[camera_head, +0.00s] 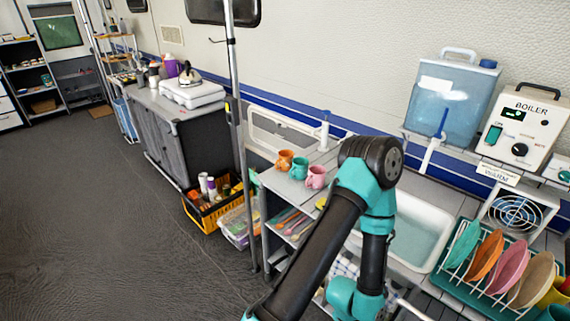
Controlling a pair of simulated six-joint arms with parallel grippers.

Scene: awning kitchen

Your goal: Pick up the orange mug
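The orange mug (284,160) stands upright on the grey slatted counter (283,187), left of the sink. A teal mug (299,168) stands close to its right, and a pink mug (316,177) is beyond that one. The three form a short row. One of my arms rises from the bottom edge, bends at a high elbow right of the mugs and comes back down in front of the sink. No gripper fingers can be seen, and nothing of mine touches the mugs.
A metal pole (236,130) stands left of the mugs. The sink basin (414,235) is right of my arm, with a rack of coloured plates (477,282) beyond. A yellow crate (212,210) sits on the floor. Floor at left is clear.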

